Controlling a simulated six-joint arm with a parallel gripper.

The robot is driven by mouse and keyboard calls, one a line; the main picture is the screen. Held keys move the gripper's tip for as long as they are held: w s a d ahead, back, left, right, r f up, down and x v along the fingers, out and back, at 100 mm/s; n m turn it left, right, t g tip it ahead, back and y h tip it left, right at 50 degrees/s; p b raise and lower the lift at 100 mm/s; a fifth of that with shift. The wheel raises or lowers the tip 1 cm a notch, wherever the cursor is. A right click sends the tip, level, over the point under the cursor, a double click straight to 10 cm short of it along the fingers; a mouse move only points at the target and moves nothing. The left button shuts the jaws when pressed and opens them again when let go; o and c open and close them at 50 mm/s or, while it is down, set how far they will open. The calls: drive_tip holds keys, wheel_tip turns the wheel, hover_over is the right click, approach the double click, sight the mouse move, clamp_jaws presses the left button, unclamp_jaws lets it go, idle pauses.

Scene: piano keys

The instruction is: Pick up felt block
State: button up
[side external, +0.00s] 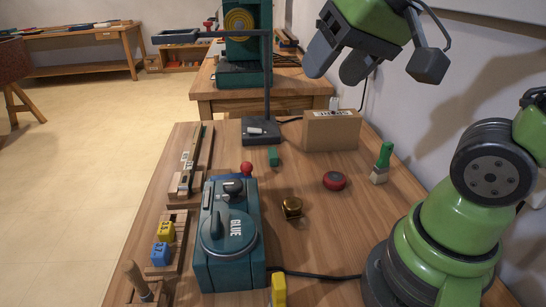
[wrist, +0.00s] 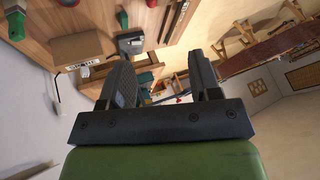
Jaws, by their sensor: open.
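A small green block (side external: 272,157), which looks like the felt block, lies on the wooden workbench (side external: 315,240) just in front of a dark stand base. It also shows small near the top of the wrist view (wrist: 122,19). My gripper (side external: 338,66) is raised high above the back right of the bench, up and to the right of the block in the side view. Its two dark fingers are apart with nothing between them. In the wrist view the gripper (wrist: 160,72) is tilted, with both fingers visible and empty.
Wooden racks (side external: 168,245) line the left edge. Some bare bench surrounds the block.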

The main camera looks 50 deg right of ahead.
drive_tip(key=w+d+f+m+g+h, duration=0.1)
drive_tip(key=w+d+f, duration=0.1)
drive_tip(key=w, duration=0.3)
drive_tip(key=w+d+f+m+h, duration=0.1)
drive_tip(key=w+d, duration=0.2)
drive_tip(key=w, duration=0.2)
drive_tip(key=m+g+h, duration=0.1)
drive_tip(key=g, duration=0.1)
approach(273, 152)
drive_tip(key=f, duration=0.1)
drive_tip(key=w+f, duration=0.1)
drive_tip(key=f, duration=0.1)
drive_tip(key=shift+w+a+m+h, duration=0.15)
drive_tip(key=shift+m+h, duration=0.25)
drive_tip(key=shift+s+d+x, duration=0.1)
drive_tip(key=shift+s+x, duration=0.05)
drive_tip(key=shift+x, duration=1.45)
drive_tip(key=shift+s+d+x, duration=0.1)
drive_tip(key=shift+s+x, duration=0.05)
drive_tip(key=shift+x, duration=1.45)
drive_tip(key=shift+c, duration=0.2)
drive_tip(key=c, duration=0.9)
